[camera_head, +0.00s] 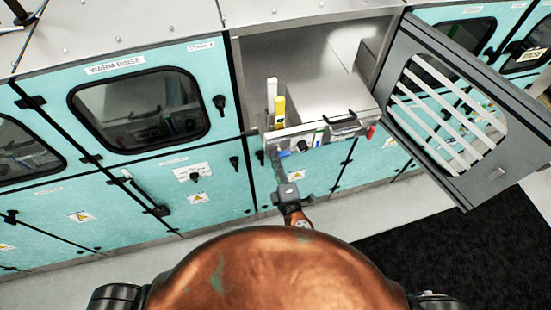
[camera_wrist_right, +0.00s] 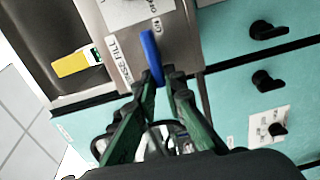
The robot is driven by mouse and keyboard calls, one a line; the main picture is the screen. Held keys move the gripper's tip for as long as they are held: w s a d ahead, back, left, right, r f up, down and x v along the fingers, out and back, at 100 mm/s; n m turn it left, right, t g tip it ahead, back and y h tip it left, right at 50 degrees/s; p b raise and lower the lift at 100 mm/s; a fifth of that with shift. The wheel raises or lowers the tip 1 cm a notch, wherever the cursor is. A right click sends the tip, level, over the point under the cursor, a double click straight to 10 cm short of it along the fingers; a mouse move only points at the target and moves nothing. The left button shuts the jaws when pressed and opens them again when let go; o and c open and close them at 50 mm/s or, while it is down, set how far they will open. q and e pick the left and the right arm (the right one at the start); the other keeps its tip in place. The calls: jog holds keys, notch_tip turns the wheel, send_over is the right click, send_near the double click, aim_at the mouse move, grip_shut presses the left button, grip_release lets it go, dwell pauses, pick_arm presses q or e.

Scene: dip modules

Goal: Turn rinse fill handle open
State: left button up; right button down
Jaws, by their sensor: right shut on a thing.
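The rinse fill handle (camera_wrist_right: 150,52) is a blue lever at the front of the open module, beside a white label partly reading "FILL". In the head view a small blue bit of it (camera_head: 285,153) shows under the module's front panel. My right gripper (camera_wrist_right: 158,88) is shut on the blue handle, its green-black fingers at either side of the lower part; the upper end sticks out beyond them. In the head view the right gripper (camera_head: 278,160) reaches up to the panel from below, and the fingertips are hard to make out. My left gripper is not in view.
A grey door with a slatted window (camera_head: 480,160) stands open at the right. A yellow-labelled piece (camera_head: 279,110) rises from the panel. Black knobs (camera_wrist_right: 268,30) sit on the teal front beside the handle. A black mat (camera_head: 420,240) covers the floor at right.

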jog(key=shift+f+n, duration=0.15)
jog(key=shift+n, duration=0.25)
jog(key=c, duration=2)
grip_release()
jog(key=shift+s, duration=0.1)
jog(key=v, duration=1.2)
